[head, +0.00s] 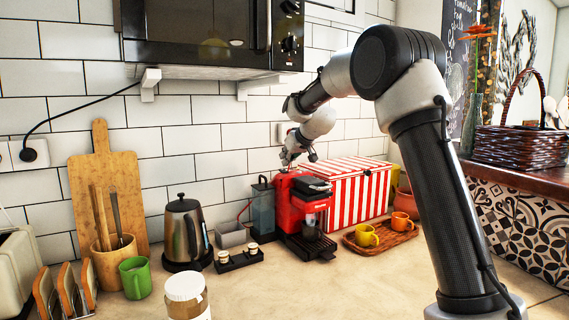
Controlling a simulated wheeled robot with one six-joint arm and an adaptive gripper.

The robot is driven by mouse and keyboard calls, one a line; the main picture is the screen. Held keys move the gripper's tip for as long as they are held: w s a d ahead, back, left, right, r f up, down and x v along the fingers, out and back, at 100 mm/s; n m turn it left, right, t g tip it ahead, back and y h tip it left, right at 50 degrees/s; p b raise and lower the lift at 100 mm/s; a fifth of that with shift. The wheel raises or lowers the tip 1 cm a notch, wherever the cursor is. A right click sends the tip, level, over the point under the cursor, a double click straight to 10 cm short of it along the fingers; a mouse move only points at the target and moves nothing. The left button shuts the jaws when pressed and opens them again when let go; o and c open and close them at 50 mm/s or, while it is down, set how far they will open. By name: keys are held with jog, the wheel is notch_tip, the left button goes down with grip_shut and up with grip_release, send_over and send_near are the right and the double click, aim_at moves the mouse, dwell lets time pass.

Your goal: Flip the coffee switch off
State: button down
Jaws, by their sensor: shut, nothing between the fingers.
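The red coffee machine (292,205) stands on the counter against the tiled wall, with a dark drip tray at its front. Its switch is too small to make out. A white wall plate (284,132) shows on the tiles behind my arm, partly hidden. My gripper (287,163) is just above the top rear of the coffee machine, pointing down. It looks shut and empty. I cannot tell whether it touches the machine.
A red-and-white striped box (345,195) stands right beside the machine. A tray (372,246) with cups is in front of it. A kettle (183,232) stands to the left. A microwave (205,38) hangs above.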

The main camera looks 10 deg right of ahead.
notch_tip(320, 180, up, 3)
jog(key=shift+s+f, duration=0.15)
jog(key=shift+f, duration=0.05)
jog(key=v, duration=0.9)
jog(key=shift+s+d, duration=0.15)
jog(key=shift+s, duration=0.2)
jog(key=shift+r, duration=0.1)
jog(key=shift+w+r, duration=0.25)
jog(key=shift+w, duration=0.35)
jog(key=shift+w, duration=0.1)
